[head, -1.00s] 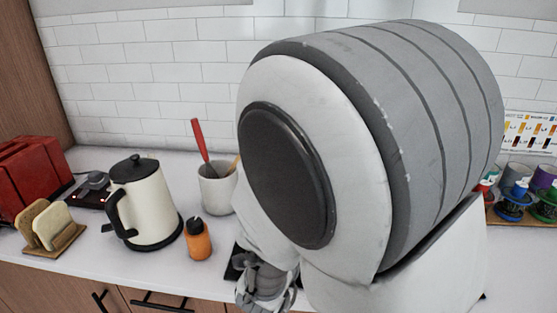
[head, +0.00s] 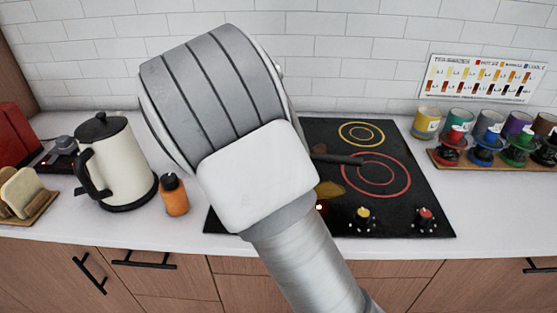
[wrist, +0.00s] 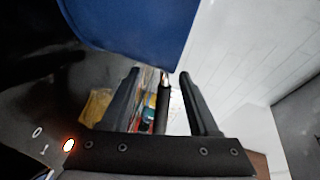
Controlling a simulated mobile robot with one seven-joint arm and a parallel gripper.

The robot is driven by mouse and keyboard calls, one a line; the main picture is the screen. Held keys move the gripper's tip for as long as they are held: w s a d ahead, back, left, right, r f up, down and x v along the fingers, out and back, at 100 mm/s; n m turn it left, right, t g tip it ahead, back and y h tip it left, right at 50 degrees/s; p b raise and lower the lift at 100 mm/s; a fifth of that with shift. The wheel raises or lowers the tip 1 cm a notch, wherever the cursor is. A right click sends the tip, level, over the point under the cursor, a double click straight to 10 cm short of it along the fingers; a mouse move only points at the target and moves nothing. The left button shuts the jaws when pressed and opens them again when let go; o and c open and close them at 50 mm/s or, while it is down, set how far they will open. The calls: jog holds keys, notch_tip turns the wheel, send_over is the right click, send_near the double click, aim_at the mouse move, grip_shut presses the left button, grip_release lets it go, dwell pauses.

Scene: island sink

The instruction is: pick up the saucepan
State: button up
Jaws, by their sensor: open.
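The saucepan's dark handle (head: 338,159) sticks out to the right from behind my arm, above the black cooktop, in the head view. The rest of the pan is hidden there. In the wrist view, a blue surface (wrist: 140,25), seemingly the pan's side, fills the top. A dark bar that looks like the handle runs down between the fingers. My gripper (wrist: 159,73) is open, with one finger on each side of this bar and gaps showing. The head view hides my gripper behind the arm.
The black cooktop (head: 405,195) has red and yellow rings and knobs at the front. A cream kettle (head: 122,165) and an orange bottle (head: 174,197) stand left. Several cups (head: 427,122) and a rack of small coloured items (head: 485,158) stand right. A lit indicator shows beside my gripper.

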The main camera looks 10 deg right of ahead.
jog(key=shift+r+x, duration=0.2)
jog(key=shift+x, duration=1.15)
jog(key=shift+r+x, duration=0.2)
jog(key=shift+x, duration=1.15)
jog(key=shift+d, duration=0.1)
grip_shut()
jog(key=shift+r, duration=0.1)
